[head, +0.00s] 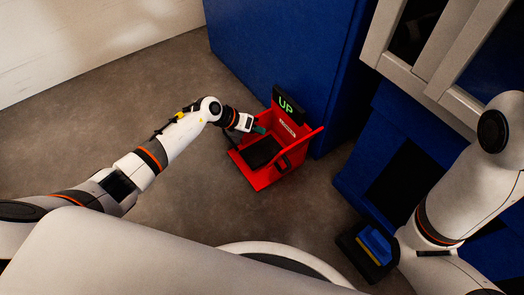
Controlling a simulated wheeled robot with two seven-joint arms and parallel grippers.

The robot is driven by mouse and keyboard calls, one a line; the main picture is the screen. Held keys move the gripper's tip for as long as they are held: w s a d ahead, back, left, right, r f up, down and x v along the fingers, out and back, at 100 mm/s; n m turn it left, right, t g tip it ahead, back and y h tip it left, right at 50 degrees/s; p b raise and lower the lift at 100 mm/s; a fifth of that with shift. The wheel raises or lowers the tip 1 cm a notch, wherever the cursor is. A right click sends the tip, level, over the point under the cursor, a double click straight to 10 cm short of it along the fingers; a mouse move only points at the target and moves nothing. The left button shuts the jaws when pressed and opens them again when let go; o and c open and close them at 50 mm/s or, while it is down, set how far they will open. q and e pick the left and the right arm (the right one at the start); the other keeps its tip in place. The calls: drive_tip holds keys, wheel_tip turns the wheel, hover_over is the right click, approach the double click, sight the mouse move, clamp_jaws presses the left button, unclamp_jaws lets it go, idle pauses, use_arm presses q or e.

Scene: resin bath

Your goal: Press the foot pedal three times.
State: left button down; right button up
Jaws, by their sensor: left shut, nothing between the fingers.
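The foot pedal stands on the floor in a red housing (266,180) against the blue cabinet. Its black pedal plate (262,152) lies inside between the red side walls. A black sign (286,103) above it reads "UP" in green letters. My left gripper (261,130) is shut and empty, at the upper left of the housing, over the back of the pedal plate. I cannot tell whether the fingertips touch the plate. My right arm comes in at the right, and its gripper does not clearly show.
A tall blue cabinet (265,50) stands behind the pedal. A grey-framed unit with dark panes (420,30) is at the upper right. A dustpan-like blue and black object with a yellow strip (375,243) is at the lower right. The brown floor (60,135) left of the pedal is clear.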

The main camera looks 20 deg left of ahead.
use_arm(q)
drive_tip(key=b, duration=0.7)
hover_over(260, 151)
drive_tip(key=f, duration=0.6)
drive_tip(key=shift+s+a+f, duration=0.2)
drive_tip(key=shift+a+f, duration=0.1)
drive_tip(key=shift+f, duration=1)
drive_tip(key=shift+f+b, duration=0.3)
drive_tip(key=shift+b, duration=0.05)
drive_tip(key=shift+f+b, duration=0.85)
drive_tip(key=shift+f, duration=0.5)
idle(1.2)
idle(0.3)
drive_tip(key=shift+r+p, duration=1.75)
drive_tip(key=shift+p, duration=0.2)
